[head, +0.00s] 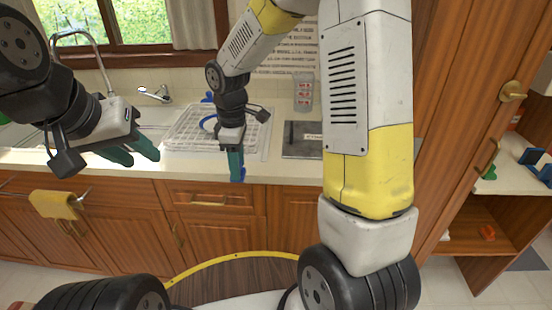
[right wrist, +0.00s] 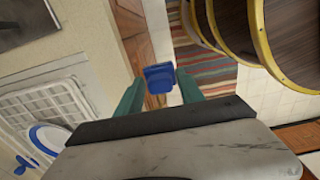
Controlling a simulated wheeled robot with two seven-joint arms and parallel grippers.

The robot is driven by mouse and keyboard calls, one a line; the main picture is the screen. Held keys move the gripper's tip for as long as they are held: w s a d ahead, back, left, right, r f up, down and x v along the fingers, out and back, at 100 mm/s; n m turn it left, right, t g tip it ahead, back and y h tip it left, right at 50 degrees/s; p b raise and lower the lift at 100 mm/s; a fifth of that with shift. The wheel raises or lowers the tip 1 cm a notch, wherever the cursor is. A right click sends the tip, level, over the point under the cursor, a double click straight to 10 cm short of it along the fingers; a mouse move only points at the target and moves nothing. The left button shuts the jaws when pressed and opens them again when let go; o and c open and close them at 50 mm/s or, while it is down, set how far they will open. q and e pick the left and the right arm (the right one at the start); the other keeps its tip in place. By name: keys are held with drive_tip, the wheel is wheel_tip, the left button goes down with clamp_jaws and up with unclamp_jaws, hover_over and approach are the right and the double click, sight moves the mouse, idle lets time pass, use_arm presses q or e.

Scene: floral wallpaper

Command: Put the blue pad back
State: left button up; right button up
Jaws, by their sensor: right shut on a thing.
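The blue pad (right wrist: 158,77) is a small blue block between the green fingertips of my right gripper (right wrist: 156,94). In the head view my right gripper (head: 236,165) points down at the counter's front edge, shut on the pad, which shows only as a sliver of blue at the fingertips. My left gripper (head: 131,152) is at the left, over the counter edge, with its green fingers apart and nothing seen between them.
A white dish rack (head: 185,135) with a blue-rimmed plate stands on the counter, beside a grey board (head: 300,148). A yellow towel (head: 55,204) hangs on the cabinet front. At the right, an open shelf (head: 500,180) holds blue items. A striped rug (right wrist: 205,68) lies on the floor.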

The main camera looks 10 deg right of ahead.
drive_tip(key=w+d, duration=0.2)
drive_tip(key=d, duration=0.2)
drive_tip(key=w+d+f, duration=0.1)
drive_tip(key=w+d, duration=0.2)
drive_tip(key=d, duration=0.1)
drive_tip(key=w+d, duration=0.3)
drive_tip(key=d, duration=0.2)
drive_tip(key=shift+f, duration=0.25)
drive_tip(key=shift+d+f, duration=0.1)
drive_tip(key=shift+f, duration=1.65)
drive_tip(key=shift+f, duration=0.1)
drive_tip(key=o, duration=1.5)
drive_tip(key=shift+c, duration=0.2)
